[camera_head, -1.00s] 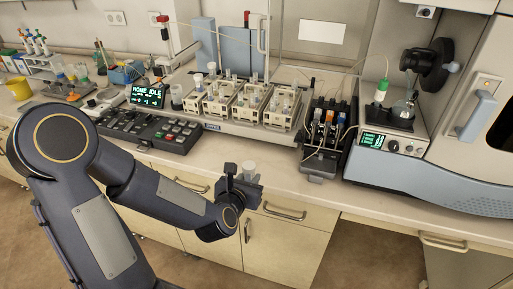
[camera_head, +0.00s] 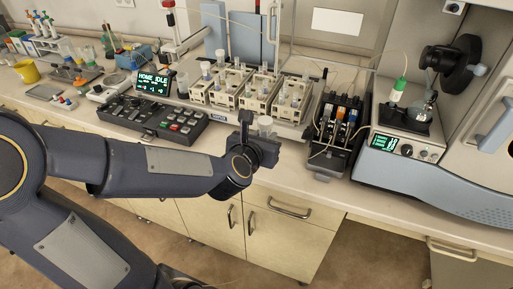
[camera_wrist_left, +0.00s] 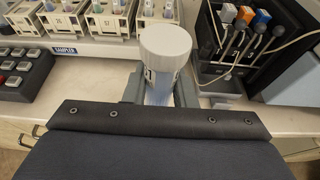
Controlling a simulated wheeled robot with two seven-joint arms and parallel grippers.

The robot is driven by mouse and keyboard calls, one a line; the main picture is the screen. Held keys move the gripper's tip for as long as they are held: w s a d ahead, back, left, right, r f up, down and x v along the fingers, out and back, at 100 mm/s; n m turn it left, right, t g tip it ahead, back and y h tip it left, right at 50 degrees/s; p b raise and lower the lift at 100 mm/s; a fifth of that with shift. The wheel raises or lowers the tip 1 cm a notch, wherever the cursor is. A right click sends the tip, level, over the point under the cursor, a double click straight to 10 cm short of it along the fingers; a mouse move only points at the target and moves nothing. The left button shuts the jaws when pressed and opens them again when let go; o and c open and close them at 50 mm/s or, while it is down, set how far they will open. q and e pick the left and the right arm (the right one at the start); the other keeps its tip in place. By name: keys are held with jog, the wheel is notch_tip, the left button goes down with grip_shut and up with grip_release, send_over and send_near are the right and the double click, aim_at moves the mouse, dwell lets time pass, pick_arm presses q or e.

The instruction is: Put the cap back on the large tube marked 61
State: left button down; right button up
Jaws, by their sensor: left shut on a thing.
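My left gripper (camera_head: 258,136) is shut on a white-topped tube (camera_head: 265,121) and holds it upright in front of the bench's sampler. In the left wrist view the same tube (camera_wrist_left: 165,48) stands between the two fingers (camera_wrist_left: 159,92). It has a wide, round white top and a clear, bluish body with a dark mark, of which only a part like a "1" shows. I cannot read a full 61. I cannot tell whether the white top is a separate cap. The lower body is hidden by the gripper. My right gripper is out of view.
The sampler's cream racks (camera_head: 246,90) hold several smaller tubes behind the gripper. A black pump unit (camera_head: 337,130) with thin hoses stands to the right. A keypad (camera_head: 152,119) lies to the left. A bare counter strip (camera_head: 300,165) runs along the front.

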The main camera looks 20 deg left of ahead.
pick_arm(q)
jog(key=w+a+f, duration=0.6)
jog(key=w+f, duration=0.2)
jog(key=w, duration=0.1)
jog(key=shift+w+a+f+p, duration=0.2)
jog(key=shift+w+a+p, duration=0.1)
jog(key=shift+p, duration=0.15)
jog(key=shift+w+a+f, duration=0.1)
jog(key=shift+w+f, duration=0.05)
jog(key=shift+f, duration=0.8)
jog(key=shift+w+f, duration=0.1)
jog(key=shift+f, duration=0.85)
jog(key=shift+f, duration=0.1)
jog(key=c, duration=1.2)
grip_release()
